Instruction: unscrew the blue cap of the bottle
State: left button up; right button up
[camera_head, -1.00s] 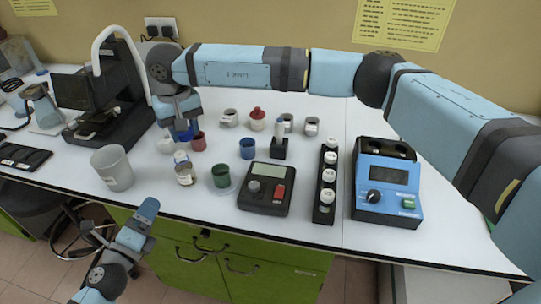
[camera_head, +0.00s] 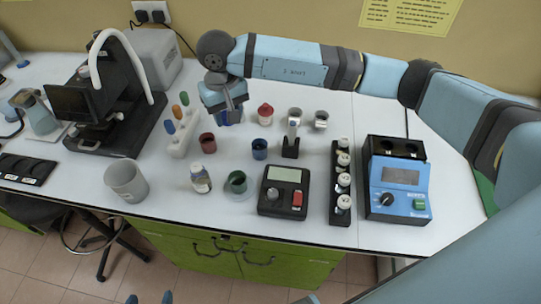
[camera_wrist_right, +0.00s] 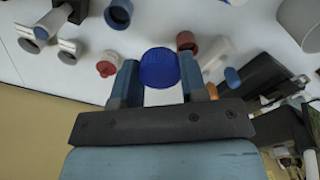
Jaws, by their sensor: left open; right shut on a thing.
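The blue cap (camera_wrist_right: 158,68) sits between the two fingers of my right gripper (camera_wrist_right: 161,84) in the right wrist view. In the head view my right gripper (camera_head: 226,104) is at the back of the table, shut on this blue thing (camera_head: 231,117). The arm hides much of it, and I cannot tell whether a bottle body is under the cap. A small bottle with a pale top and a label (camera_head: 201,179) stands upright nearer the front. Only the fingertips of my left gripper (camera_head: 150,298) show at the bottom edge; they are apart and empty.
A white rack (camera_head: 181,137) with coloured items stands left of the right gripper. Red (camera_head: 208,144), blue (camera_head: 260,149) and green (camera_head: 237,182) cups stand in front. A black meter (camera_head: 284,190), a vial rack (camera_head: 342,185) and a blue device (camera_head: 398,182) stand right.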

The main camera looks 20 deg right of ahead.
jog(key=p, duration=0.2)
send_over(237, 168)
notch_tip(237, 168, down, 14)
jog(key=shift+f+p, duration=0.6)
jog(key=shift+f, duration=2.15)
jog(key=shift+f, duration=0.1)
jog(key=o, duration=1)
